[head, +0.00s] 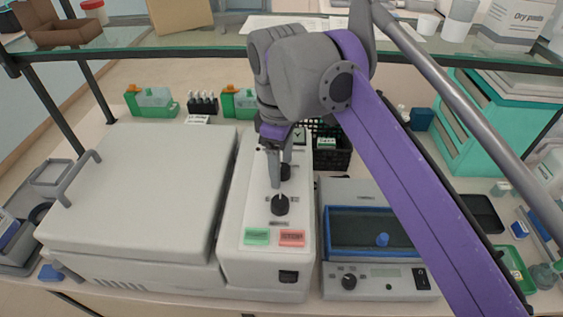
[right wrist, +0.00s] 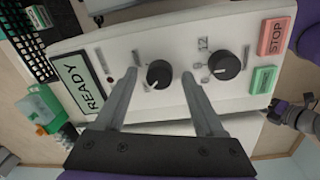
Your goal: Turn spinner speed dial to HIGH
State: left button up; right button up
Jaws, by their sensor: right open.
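The spinner is a white machine with a long sloping control panel (head: 257,185). Its panel carries two black dials, a far dial (head: 286,172) and a near dial (head: 280,204). The far dial also shows in the right wrist view (right wrist: 159,74), beside the READY display (right wrist: 82,86); the near dial (right wrist: 224,65) is beyond the right-hand finger. My right gripper (head: 280,170) is open over the panel, and its fingers (right wrist: 160,76) lie on either side of the far dial with gaps. Whether they are level with the knob I cannot tell.
A green button (head: 257,236) and a red STOP button (head: 292,238) are at the panel's near end. A large white lid (head: 145,185) stands left, and a blue-rimmed bath (head: 368,232) right. Racks and green bottles (head: 154,101) stand behind. A shelf edge crosses above.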

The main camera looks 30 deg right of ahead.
grip_shut()
pick_arm(q)
jog(key=shift+r, duration=0.2)
dwell(0.3)
pick_arm(e)
jog(key=m+p, duration=0.1)
jog(key=m, duration=0.2)
jog(key=shift+r, duration=0.1)
jog(key=m+p, duration=0.2)
jog(key=m, duration=0.2)
jog(key=shift+w+m, duration=0.1)
jog(key=shift+m, duration=0.2)
jog(key=m+p, duration=0.1)
jog(key=m, duration=0.3)
jog(key=shift+m+g, duration=0.3)
pick_arm(q)
notch_tip(320, 180, up, 6)
jog(key=w, duration=0.2)
jog(key=shift+f, duration=0.15)
pick_arm(e)
jog(key=shift+m, duration=1.8)
